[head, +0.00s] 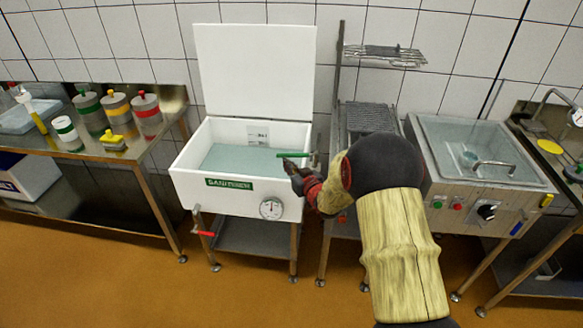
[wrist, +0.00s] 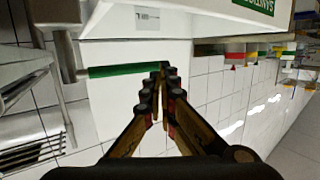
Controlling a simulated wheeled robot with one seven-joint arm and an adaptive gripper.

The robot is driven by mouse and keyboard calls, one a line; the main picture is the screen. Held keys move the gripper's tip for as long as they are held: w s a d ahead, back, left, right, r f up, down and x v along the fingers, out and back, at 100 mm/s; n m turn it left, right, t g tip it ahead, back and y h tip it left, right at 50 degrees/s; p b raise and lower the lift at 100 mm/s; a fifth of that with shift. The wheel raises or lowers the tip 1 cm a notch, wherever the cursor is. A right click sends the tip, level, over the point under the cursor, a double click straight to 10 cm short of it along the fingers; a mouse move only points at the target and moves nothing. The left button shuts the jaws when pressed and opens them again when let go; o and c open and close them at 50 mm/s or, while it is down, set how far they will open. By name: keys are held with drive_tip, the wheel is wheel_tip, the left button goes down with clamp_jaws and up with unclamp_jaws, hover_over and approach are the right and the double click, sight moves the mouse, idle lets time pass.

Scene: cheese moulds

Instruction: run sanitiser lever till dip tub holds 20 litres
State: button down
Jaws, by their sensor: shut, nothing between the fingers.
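The white dip tub (head: 190,165) stands against the tiled wall with its lid (head: 254,70) up and pale blue-green liquid (head: 238,160) inside. A green label reading SANITISER (head: 229,184) and a round dial (head: 271,208) are on its front; the dial's reading is too small to tell. The green-handled lever (head: 291,155) sticks out leftward over the tub's right side; its handle also shows in the wrist view (wrist: 115,71). My gripper (head: 289,166) is shut and empty, its tips (wrist: 161,72) at the handle's free end. I cannot tell whether they touch it.
A red-handled lever (head: 203,233) is low at the tub's left. A steel bench (head: 150,140) with bottles is at the left. A rack (head: 372,118) and a steel machine with a clear lid (head: 470,150) are at the right. The floor in front is clear.

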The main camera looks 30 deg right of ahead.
drive_tip(key=s+a+r+p, duration=0.2)
drive_tip(key=s+a+p, duration=0.1)
drive_tip(key=s, duration=0.6)
drive_tip(key=shift+s+a, duration=0.25)
drive_tip(key=shift+a, duration=0.35)
drive_tip(key=c, duration=2.5)
unclamp_jaws()
drive_tip(key=shift+c, duration=0.2)
